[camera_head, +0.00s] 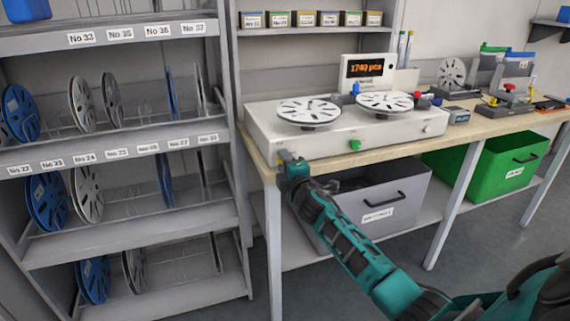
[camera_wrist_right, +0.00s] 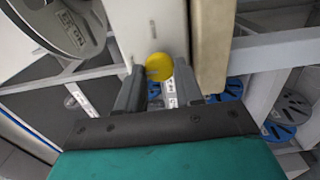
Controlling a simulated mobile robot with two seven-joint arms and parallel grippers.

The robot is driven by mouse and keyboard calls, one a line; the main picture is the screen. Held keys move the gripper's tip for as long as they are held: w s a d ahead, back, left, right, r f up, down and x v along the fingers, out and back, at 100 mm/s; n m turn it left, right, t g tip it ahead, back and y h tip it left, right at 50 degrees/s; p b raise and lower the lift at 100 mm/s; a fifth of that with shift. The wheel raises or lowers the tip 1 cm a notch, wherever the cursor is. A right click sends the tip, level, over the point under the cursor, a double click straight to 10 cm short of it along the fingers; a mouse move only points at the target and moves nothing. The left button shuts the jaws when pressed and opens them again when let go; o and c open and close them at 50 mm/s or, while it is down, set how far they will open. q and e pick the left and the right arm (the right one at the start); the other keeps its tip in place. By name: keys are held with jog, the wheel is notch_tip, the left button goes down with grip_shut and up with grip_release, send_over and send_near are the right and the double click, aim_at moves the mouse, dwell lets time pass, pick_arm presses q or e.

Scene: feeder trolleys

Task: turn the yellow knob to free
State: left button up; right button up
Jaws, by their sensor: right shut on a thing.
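The yellow knob (camera_wrist_right: 159,67) is round and sits on the front face of the white counting machine (camera_head: 390,148). In the right wrist view it lies between the fingertips of my right gripper (camera_wrist_right: 158,82), which is shut on it. In the head view my right gripper (camera_head: 287,160) is at the machine's front left corner, and it mostly hides the knob. The knob's pointer or marking cannot be made out. My left gripper is not in view.
Two reels (camera_head: 309,111) lie on the machine, with a green knob (camera_head: 355,145) on its front and a display (camera_head: 368,71) behind. A grey bin (camera_head: 410,188) and a green bin (camera_head: 490,177) stand below the bench. A reel rack (camera_head: 120,157) stands at the left.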

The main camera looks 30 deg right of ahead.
dwell(0.4)
jog(key=o, duration=1)
pick_arm(q)
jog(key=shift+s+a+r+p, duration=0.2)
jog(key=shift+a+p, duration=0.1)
jog(key=shift+p, duration=0.35)
pick_arm(e)
jog(key=v, duration=1.3)
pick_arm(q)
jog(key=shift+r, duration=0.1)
